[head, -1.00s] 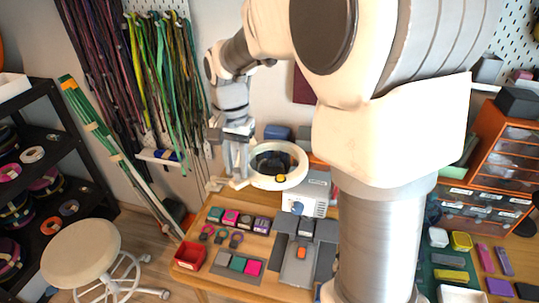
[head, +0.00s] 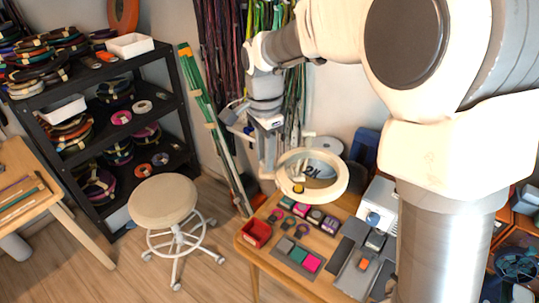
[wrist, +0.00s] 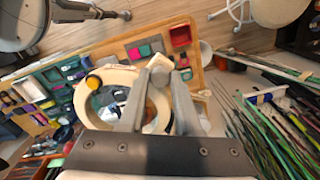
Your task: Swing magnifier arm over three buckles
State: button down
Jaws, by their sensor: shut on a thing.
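The magnifier is a cream ring (head: 342,187) with a yellow knob (head: 298,188), at the back left of the work table. In the wrist view the ring (wrist: 84,104) and its yellow knob (wrist: 93,81) show left of and behind my fingers. My gripper (head: 267,170) is at the ring's left side, shut on a cream part of the magnifier; the fingers (wrist: 160,82) partly hide it. Small round pieces, perhaps the buckles (head: 288,221), lie in front of the ring. Grey, green and pink (head: 312,263) tiles lie nearer the front edge.
A red tray (head: 256,233) sits at the table's left corner. A white box-shaped device (head: 379,205) stands right of the ring. Cords hang behind my arm. A round stool (head: 162,201) and a black shelf (head: 110,85) stand to the left, with open floor between stool and table.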

jog(key=c, duration=0.6)
grip_release()
notch_tip(320, 180, up, 17)
jog(key=shift+r, duration=0.2)
jog(key=s+d+f+n+t, duration=0.1)
jog(key=s+d+n+t, duration=0.3)
jog(key=s+d, duration=0.55)
jog(key=s+d+f+n+t, duration=0.1)
jog(key=s+d+f+n, duration=0.6)
jog(key=s+f, duration=0.2)
jog(key=shift+s+d+t+b, duration=0.3)
jog(key=shift+s+d+b, duration=0.1)
jog(key=shift+s, duration=0.45)
